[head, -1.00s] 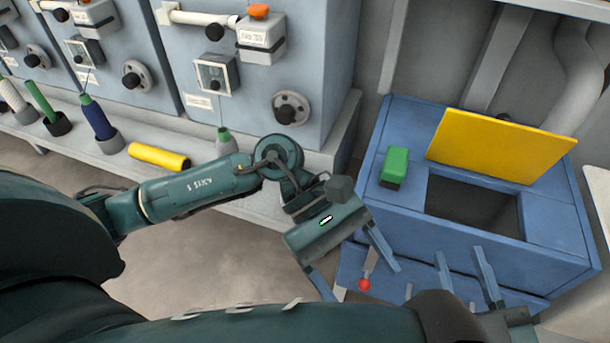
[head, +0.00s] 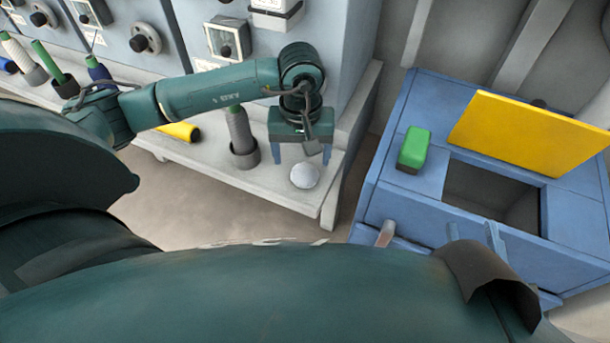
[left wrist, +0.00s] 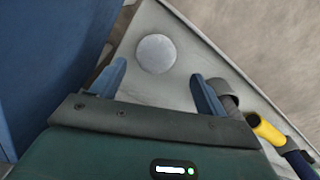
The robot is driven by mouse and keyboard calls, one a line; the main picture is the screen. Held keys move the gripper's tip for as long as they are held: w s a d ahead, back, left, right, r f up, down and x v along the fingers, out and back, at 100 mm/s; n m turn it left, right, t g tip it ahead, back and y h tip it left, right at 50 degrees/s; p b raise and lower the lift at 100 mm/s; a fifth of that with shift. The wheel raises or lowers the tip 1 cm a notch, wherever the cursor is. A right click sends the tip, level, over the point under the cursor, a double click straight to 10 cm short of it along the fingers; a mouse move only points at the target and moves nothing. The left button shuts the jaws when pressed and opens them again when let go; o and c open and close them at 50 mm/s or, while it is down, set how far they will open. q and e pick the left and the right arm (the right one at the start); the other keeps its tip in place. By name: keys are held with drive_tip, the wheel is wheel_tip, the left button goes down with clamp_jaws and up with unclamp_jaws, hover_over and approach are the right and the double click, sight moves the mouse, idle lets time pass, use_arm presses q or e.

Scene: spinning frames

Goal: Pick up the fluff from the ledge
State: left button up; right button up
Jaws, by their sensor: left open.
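The fluff is a round, pale grey-white ball (head: 305,175) on the light grey ledge (head: 268,190), near its right end. My left gripper (head: 301,158) is open just behind and above the fluff, fingers pointing down, one to each side. In the left wrist view, the fluff (left wrist: 155,53) lies just beyond the open fingertips (left wrist: 158,72), with nothing between the fingers. My right gripper (head: 472,233) shows only as two spread fingertips in front of the blue box; the rest is hidden behind my own arm.
A grey bobbin (head: 240,132) stands on the ledge left of the gripper, with a yellow cylinder (head: 180,131) further left. The machine front rises behind. A blue box (head: 400,205) with a yellow lid (head: 530,132) and green block (head: 414,147) is at right.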

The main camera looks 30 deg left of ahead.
use_arm(q)
drive_tip(key=f, duration=0.1)
drive_tip(key=f+b, duration=0.1)
drive_tip(key=f, duration=0.2)
drive_tip(key=shift+d+f+b, duration=0.15)
drive_tip(key=shift+d+b, duration=0.2)
drive_tip(key=shift+b, duration=0.05)
drive_tip(key=shift+f, duration=0.4)
use_arm(e)
drive_tip(key=shift+w+a+r+m+y, duration=0.15)
drive_tip(key=shift+a+r+m+y, duration=0.05)
drive_tip(key=shift+a+m+y, duration=0.1)
use_arm(q)
drive_tip(key=c, duration=1)
drive_tip(key=shift+c, duration=0.2)
use_arm(e)
drive_tip(key=shift+w+d+f, duration=0.1)
drive_tip(key=shift+d+f, duration=0.1)
drive_tip(key=shift+f, duration=0.05)
use_arm(q)
drive_tip(key=shift+r, duration=0.15)
